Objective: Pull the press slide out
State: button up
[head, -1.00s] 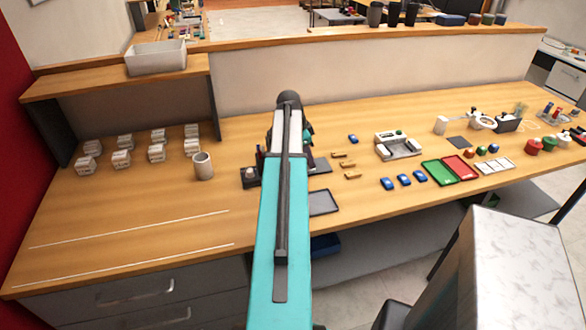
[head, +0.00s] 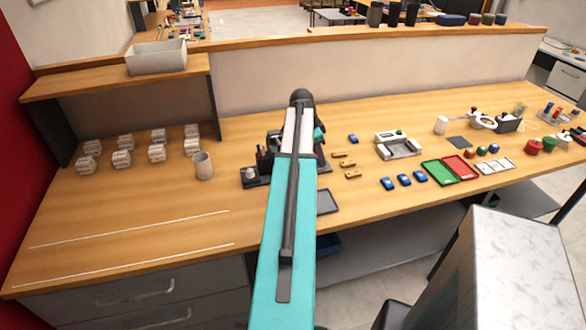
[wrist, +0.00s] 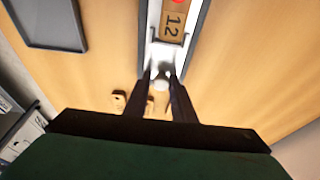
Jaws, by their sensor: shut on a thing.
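In the wrist view my gripper (wrist: 163,82) is shut on a small pale knob (wrist: 161,83) at the end of the press slide (wrist: 153,25). The slide is a light channel with dark edges. On it lies a wooden tag (wrist: 172,25) marked 12, with a red spot beyond it. In the head view my arm hides the gripper and slide. A dark device (head: 256,180), which may be part of the press, shows just left of my arm.
A dark tray (head: 327,201) lies right of my arm and shows in the wrist view (wrist: 48,40). Small wooden tags (head: 348,164) and blue cars (head: 404,180) lie further right. A grey cup (head: 203,166) stands left. The front left bench is clear.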

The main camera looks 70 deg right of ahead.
jog(key=shift+s+d+f, duration=0.2)
jog(key=shift+s+d, duration=0.2)
jog(key=shift+s, duration=0.15)
jog(key=shift+s+d+f, duration=0.2)
jog(key=shift+s+d, duration=0.15)
jog(key=shift+s, duration=0.2)
jog(key=o, duration=0.7)
jog(key=shift+r, duration=0.1)
jog(key=shift+o, duration=0.4)
notch_tip(320, 180, up, 7)
jog(key=p, duration=0.3)
jog(key=shift+d+p, duration=0.2)
jog(key=shift+p, duration=0.2)
jog(key=shift+r, duration=0.1)
